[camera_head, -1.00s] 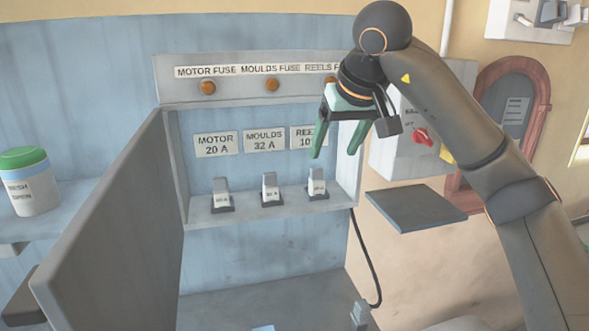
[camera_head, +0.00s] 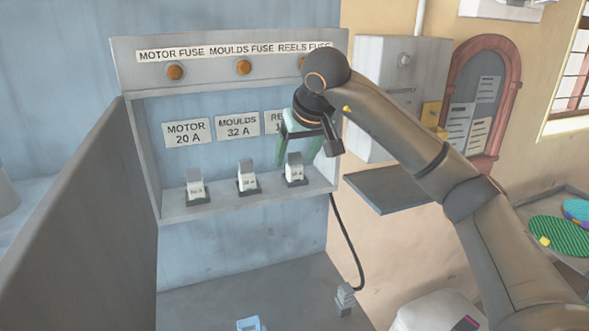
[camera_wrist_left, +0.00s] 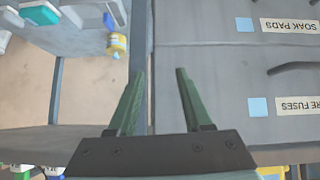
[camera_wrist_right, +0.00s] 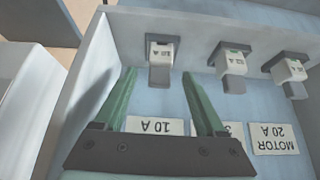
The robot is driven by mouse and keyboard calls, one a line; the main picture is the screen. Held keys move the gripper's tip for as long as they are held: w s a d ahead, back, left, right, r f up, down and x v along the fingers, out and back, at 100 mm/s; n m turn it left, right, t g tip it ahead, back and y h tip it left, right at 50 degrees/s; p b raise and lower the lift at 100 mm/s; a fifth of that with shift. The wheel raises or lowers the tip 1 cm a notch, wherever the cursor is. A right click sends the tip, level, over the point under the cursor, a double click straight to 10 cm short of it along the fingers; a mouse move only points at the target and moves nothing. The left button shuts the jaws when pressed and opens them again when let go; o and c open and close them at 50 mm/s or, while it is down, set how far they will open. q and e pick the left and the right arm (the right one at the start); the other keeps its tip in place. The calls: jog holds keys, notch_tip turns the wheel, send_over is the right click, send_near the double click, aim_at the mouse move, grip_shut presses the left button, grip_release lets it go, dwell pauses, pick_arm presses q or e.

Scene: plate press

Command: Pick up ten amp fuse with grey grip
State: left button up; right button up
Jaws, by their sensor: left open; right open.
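The ten amp fuse (camera_head: 294,172) stands upright in the rightmost holder of the fuse box shelf, with a grey grip and a white label. The right wrist view shows it reading 10 A (camera_wrist_right: 160,52), between and just beyond my right fingertips. My right gripper (camera_head: 297,160) is open, one finger on each side of the fuse, and holds nothing; whether the fingers touch it I cannot tell. My left gripper (camera_wrist_left: 161,71) is open and empty in the left wrist view, over labelled drawer fronts; it is not in the head view.
The 32 A fuse (camera_head: 247,178) and 20 A fuse (camera_head: 195,188) stand to the left on the shelf. The box's open door (camera_head: 75,215) is at the left. A grey part (camera_head: 345,299) lies on the counter near a black cable. A grey ledge (camera_head: 385,190) juts out at right.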

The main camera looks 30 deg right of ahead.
jog(key=x, duration=0.2)
jog(key=shift+w+d+f, duration=0.1)
jog(key=shift+w+f, duration=0.05)
jog(key=shift+f, duration=0.05)
grip_shut()
dwell(0.4)
